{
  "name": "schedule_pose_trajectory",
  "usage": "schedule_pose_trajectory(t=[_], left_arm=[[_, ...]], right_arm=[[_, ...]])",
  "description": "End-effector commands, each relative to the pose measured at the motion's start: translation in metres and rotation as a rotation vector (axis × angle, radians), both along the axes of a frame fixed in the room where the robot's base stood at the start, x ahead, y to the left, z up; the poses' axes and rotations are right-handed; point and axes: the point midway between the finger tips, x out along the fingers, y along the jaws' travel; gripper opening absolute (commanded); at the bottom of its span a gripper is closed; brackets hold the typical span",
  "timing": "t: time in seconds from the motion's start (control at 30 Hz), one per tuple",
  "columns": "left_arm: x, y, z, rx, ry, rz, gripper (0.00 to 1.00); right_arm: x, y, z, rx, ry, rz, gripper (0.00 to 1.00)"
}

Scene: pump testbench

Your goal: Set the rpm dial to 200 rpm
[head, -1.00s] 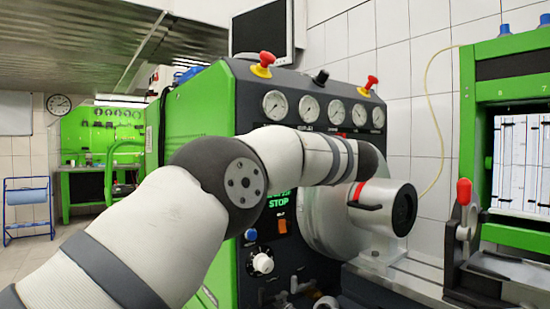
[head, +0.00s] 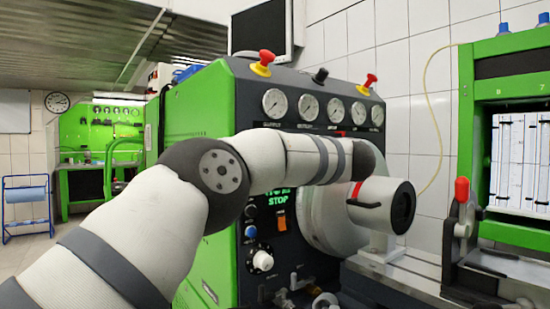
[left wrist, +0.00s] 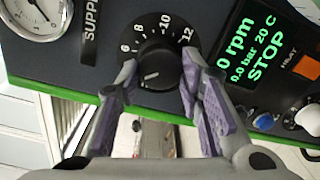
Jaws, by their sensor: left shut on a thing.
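The rpm dial (left wrist: 158,66) is a round black knob with a pale pointer mark, on a dark panel. White numbers 6, 8, 10 and 12 show around its far side in the left wrist view. My left gripper (left wrist: 160,78) is shut on this knob, one purple-padded finger on each side. In the head view my own left arm hides the dial and the gripper. The green-lettered display (left wrist: 255,50) reads 0 rpm, 0.0 bar, 20 C and STOP; part of it also shows in the head view (head: 278,197). My right gripper is not in view.
An orange heat switch (head: 282,219), a blue button (head: 251,232) and a white knob (head: 263,261) sit below the arm. Several gauges (head: 308,107) line the panel above. A grey cylindrical drive housing (head: 385,205) stands close to the right of the arm.

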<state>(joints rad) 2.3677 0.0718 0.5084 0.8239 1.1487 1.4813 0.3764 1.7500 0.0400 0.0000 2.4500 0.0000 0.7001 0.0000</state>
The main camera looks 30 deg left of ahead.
Motion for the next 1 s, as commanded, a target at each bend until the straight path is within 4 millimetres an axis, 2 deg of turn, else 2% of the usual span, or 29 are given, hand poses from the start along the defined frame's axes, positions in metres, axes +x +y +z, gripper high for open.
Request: schedule_pose_trajectory(t=[0.6,1.0], left_arm=[[0.0002,-0.0002,-0.0001,-0.200,-0.490,-0.001,0.06],[0.0003,0.0000,0.0002,-0.262,-0.642,-0.001,0.06]], right_arm=[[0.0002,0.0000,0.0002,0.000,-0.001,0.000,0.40],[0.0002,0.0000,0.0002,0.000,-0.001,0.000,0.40]])
